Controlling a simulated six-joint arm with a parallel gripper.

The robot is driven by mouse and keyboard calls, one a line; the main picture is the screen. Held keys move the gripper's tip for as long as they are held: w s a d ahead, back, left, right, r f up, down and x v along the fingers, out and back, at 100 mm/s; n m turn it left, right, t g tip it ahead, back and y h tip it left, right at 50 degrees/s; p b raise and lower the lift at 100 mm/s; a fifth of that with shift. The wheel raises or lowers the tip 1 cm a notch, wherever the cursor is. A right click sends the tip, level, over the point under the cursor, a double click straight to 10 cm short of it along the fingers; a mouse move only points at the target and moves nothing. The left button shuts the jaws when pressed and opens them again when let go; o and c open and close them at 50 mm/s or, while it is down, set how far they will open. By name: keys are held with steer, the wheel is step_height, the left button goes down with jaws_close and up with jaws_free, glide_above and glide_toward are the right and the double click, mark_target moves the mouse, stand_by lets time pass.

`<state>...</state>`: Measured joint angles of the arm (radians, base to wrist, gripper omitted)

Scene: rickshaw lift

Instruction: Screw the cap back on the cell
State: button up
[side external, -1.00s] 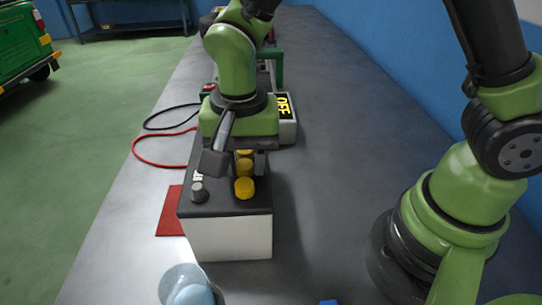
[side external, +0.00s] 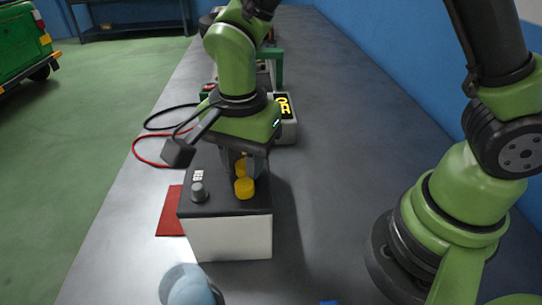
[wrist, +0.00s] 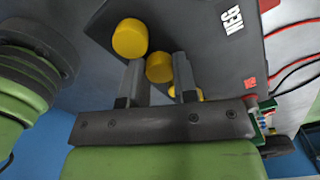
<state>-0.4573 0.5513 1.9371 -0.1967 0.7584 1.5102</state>
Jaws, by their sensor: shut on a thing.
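A battery with a black top and white body (side external: 230,235) stands on the bench. A yellow cap (side external: 244,188) sits near its front right corner, clear of my gripper, and shows in the wrist view (wrist: 130,38). My gripper (side external: 242,172) points down over the battery top and is shut on the middle yellow cap (wrist: 159,67), which lies between the two fingers in the wrist view. Another yellow cap (wrist: 172,94) is partly hidden behind a finger. Whether the held cap is seated in its cell cannot be told.
A grey terminal post (side external: 198,192) rises at the battery's front left. A red mat (side external: 171,212) lies at left, with red and black cables (side external: 150,160) behind. A device with a yellow display (side external: 284,105) stands behind. A light blue rounded object (side external: 187,288) is in front.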

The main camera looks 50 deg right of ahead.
steer(key=m, duration=0.7)
steer(key=shift+d+f, duration=0.1)
steer(key=o, duration=0.4)
steer(key=n, duration=1.2)
steer(key=c, duration=0.4)
